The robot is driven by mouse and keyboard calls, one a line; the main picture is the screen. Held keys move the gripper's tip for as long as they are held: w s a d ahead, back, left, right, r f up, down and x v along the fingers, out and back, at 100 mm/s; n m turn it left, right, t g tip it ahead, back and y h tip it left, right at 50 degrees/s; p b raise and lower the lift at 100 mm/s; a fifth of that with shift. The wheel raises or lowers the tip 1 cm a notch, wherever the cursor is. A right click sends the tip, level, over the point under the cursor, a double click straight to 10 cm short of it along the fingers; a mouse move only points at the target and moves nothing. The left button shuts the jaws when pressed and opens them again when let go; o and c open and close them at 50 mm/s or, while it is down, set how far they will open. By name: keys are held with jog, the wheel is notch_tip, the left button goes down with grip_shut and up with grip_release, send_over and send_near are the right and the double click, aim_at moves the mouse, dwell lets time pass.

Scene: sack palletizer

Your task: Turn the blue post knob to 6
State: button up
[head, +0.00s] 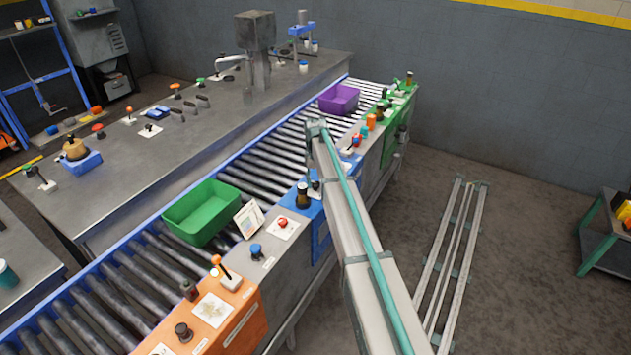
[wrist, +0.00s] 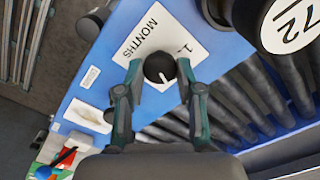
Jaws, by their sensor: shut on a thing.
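The post knob (wrist: 159,67) is a dark round knob with a white pointer line, in the wrist view. It sits on a white plate (wrist: 150,38) printed "MONTHS" with a "1" beside it, on the blue panel (wrist: 120,20). My gripper (wrist: 159,66) is shut around the knob, one finger on each side. The pointer aims toward the lower right of the picture; other numbers on the plate are hidden or unreadable. In the head view the blue panel (head: 319,232) stands beside the conveyor; my arm hides most of the knob.
A dark cylinder with a numbered white top (wrist: 290,24) stands close to the right of the knob. A black round part (wrist: 92,23) is at upper left. Conveyor rollers (wrist: 245,105) run along the panel. A green bin (head: 203,212) and purple bin (head: 340,98) sit on the conveyor.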

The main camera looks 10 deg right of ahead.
aim_at(315, 183)
jog(key=o, duration=1.1)
jog(key=shift+o, duration=0.2)
jog(key=shift+r, duration=0.1)
notch_tip(315, 183, up, 12)
